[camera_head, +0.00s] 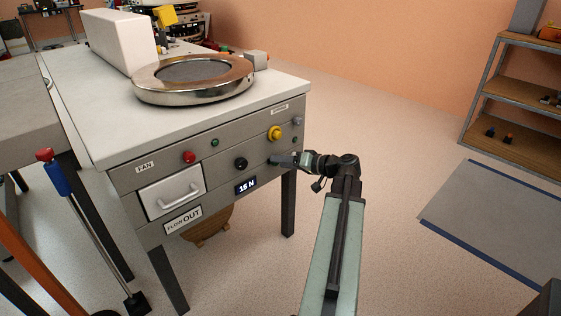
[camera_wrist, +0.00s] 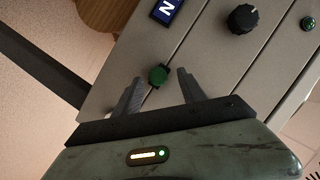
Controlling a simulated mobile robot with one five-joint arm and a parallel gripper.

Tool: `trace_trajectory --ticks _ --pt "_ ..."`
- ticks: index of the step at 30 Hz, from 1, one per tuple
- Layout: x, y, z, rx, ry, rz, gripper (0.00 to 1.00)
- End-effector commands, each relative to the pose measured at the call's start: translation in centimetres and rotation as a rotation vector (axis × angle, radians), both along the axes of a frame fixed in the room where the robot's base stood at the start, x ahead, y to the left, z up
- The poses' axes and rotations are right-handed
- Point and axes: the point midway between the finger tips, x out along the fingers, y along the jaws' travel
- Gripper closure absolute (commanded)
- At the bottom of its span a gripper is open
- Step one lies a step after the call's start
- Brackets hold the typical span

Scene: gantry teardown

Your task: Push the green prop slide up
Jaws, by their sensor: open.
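A green knob (camera_wrist: 158,75), which I take to be the green prop slide, sits by a dark seam on the grey front panel (camera_wrist: 175,45). In the wrist view my gripper (camera_wrist: 159,79) is open, with one finger on each side of the knob and a gap to each. Whether the fingertips reach the panel I cannot tell. In the head view my gripper (camera_head: 284,160) is at the right part of the bench's front panel, low down; the green knob (camera_head: 274,161) shows small at its tip.
A round metal plate (camera_head: 190,95) sits on the bench top.

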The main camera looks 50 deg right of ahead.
Motion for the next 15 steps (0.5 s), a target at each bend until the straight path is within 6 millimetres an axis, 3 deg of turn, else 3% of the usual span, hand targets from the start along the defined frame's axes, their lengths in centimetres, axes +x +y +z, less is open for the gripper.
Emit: trace_trajectory --ticks 7,15 --pt "-4.7 -1.0 1.6 0.0 -0.001 -0.003 0.52" --pt "-6.2 -1.3 1.8 0.0 -0.002 -0.001 0.52"
